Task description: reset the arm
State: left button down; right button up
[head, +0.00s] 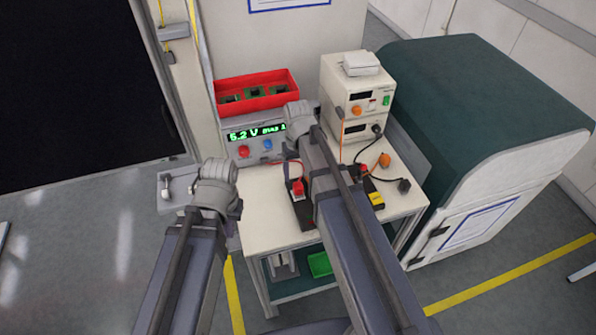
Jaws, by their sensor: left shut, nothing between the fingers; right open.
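My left arm (183,275) rises from the lower left, and its rounded grey joint (216,184) is just left of the white bench (262,212). My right arm (352,235) rises from the bottom over the bench. Its rounded end (299,117) is in front of the power supply with the green display. I cannot make out the fingers of either gripper; they are hidden behind the arms or out of frame.
A red bin (250,101) sits on the power supply (243,150). White instruments (358,100) stand at the back right. A black holder with a red top (300,202) and cables lie on the bench. A green-topped cabinet (475,95) stands right. Floor at left is clear.

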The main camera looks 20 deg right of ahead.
jog(key=s+a+f+n+h+b, duration=0.1)
jog(key=s+a+f+n+b, duration=0.1)
jog(key=s+a, duration=0.8)
jog(key=s+n, duration=0.1)
jog(key=s, duration=0.3)
jog(key=shift+s+a+f, duration=0.15)
jog(key=shift+a+f, duration=0.05)
jog(key=shift+f, duration=0.05)
dwell(0.3)
